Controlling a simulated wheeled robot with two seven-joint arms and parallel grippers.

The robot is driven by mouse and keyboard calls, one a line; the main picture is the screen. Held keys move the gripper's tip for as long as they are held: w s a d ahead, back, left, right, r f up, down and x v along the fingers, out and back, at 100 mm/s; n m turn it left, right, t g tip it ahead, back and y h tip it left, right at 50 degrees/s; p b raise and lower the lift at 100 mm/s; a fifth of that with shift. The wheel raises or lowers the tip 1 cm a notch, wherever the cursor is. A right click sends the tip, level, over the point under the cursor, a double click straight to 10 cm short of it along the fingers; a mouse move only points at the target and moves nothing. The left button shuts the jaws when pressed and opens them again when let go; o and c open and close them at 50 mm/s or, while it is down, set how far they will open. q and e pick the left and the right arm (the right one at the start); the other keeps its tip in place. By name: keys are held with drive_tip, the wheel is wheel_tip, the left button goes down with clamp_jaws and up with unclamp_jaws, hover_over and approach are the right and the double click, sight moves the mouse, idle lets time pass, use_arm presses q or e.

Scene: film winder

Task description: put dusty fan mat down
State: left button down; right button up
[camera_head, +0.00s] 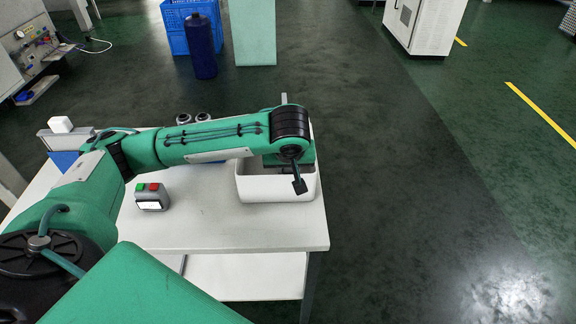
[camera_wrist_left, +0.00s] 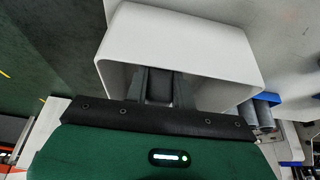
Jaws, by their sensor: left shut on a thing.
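My left arm reaches over the white table in the head view, and its hand points down into a white open bin (camera_head: 277,188) at the table's right end. In the left wrist view my left gripper (camera_wrist_left: 160,90) is at the mouth of the white bin (camera_wrist_left: 205,40), between its walls. It is shut on a dark grey piece, which I take for the dusty fan mat (camera_wrist_left: 158,85). Little of this piece shows, and I cannot tell whether it touches the bin's floor. In the head view the fingertips are hidden by the bin and arm. My right gripper is not in view.
The white table (camera_head: 240,232) also bears a grey box with a green and a red button (camera_head: 152,197). Two small grey cylinders (camera_head: 194,118) stand behind my arm. Blue crates (camera_head: 180,30) and a dark blue bottle (camera_head: 201,48) stand beyond.

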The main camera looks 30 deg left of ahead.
use_arm(q)
drive_tip(key=shift+f, duration=0.15)
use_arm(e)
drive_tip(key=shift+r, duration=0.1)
use_arm(q)
drive_tip(key=shift+f, duration=0.4)
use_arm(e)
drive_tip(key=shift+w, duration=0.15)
use_arm(q)
drive_tip(key=c, duration=1.2)
unclamp_jaws()
drive_tip(key=shift+o, duration=0.2)
drive_tip(key=shift+r, duration=0.65)
drive_tip(key=p+v, duration=0.1)
drive_tip(key=v, duration=1.1)
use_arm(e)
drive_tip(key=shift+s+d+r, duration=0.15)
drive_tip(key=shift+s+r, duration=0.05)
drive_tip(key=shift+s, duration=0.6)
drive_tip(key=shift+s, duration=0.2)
